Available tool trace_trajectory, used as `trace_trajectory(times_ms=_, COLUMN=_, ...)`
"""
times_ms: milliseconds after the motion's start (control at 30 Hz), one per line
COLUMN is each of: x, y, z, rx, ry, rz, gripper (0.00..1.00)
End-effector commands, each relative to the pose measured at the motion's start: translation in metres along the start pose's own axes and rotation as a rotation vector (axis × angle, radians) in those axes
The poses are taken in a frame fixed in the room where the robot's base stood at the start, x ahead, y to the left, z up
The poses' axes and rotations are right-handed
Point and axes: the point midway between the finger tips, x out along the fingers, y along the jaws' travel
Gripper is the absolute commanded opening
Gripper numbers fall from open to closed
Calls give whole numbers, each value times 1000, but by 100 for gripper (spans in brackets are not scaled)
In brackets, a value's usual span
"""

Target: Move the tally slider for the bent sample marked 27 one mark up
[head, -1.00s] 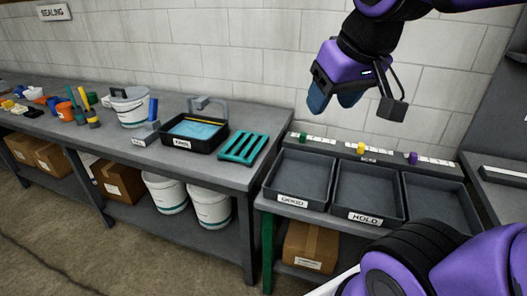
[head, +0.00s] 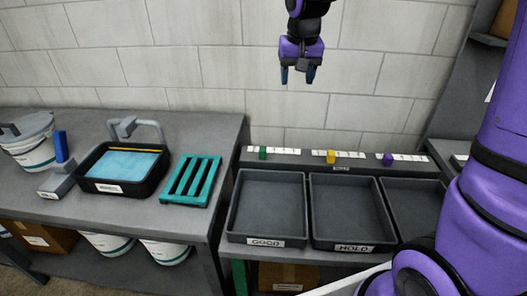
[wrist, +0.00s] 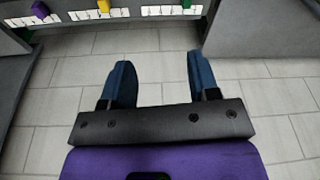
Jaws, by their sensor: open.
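Three tally sliders sit on white marked scales on the grey ledge behind the trays. They are green (head: 263,152), yellow (head: 331,157) and purple (head: 388,160). The wrist view shows the purple (wrist: 38,10), yellow (wrist: 103,6) and green (wrist: 186,3) ones along its top edge. My gripper (head: 298,78) is open and empty, pointing down, in front of the wall and above the ledge between green and yellow. Its blue fingers (wrist: 156,78) are apart and touch nothing. I see no bent sample marked 27. The scale marks are too small to read.
Below the ledge stand empty trays labelled GOOD (head: 268,205) and HOLD (head: 348,212). A third tray (head: 412,198) is partly hidden by my arm. On the left bench are a teal rack (head: 190,180) and a black basin (head: 82,186). Space around my gripper is clear.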

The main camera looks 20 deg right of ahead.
Motion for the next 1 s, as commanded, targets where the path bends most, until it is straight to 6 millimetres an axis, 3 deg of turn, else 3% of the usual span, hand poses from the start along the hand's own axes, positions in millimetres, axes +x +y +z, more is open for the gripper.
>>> trace_trajectory(times_ms=300, x=86, y=-28, z=-52, rx=60, ry=-78, rz=12, gripper=55)
trace_trajectory(times_ms=700, x=209, y=-58, z=-89, rx=141, ry=-168, rz=23, gripper=55)
trace_trajectory(times_ms=833, x=239, y=-65, z=-93, rx=161, ry=-188, rz=25, gripper=55)
trace_trajectory(times_ms=1000, x=259, y=-69, z=-95, rx=175, ry=-200, rz=27, gripper=55)
